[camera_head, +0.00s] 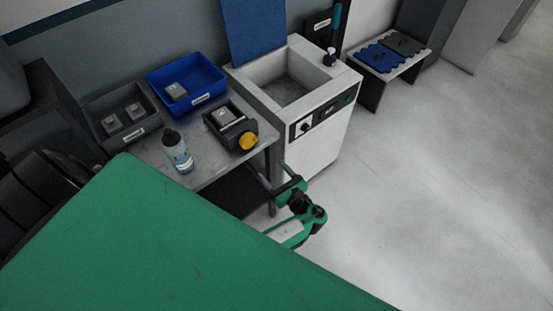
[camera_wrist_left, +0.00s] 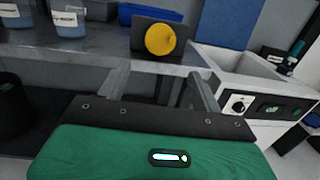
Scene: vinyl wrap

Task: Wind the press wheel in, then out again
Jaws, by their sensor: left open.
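The press wheel (camera_head: 248,140) is a round yellow disc on the front of a small dark press (camera_head: 223,118) at the right end of the metal bench. In the left wrist view the wheel (camera_wrist_left: 160,39) faces me above the bench's front edge. My left gripper (camera_head: 268,178) is open and empty, low in front of the bench and apart from the wheel. Its two fingers (camera_wrist_left: 160,82) show in the left wrist view, spread apart below the wheel. My right gripper is not in view.
A bottle (camera_head: 178,152) stands on the bench (camera_head: 208,168) left of the press. A blue bin (camera_head: 160,78) and a grey bin (camera_head: 97,108) are behind it. A white sink cabinet (camera_head: 310,148) stands close at the right. The floor farther right is clear.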

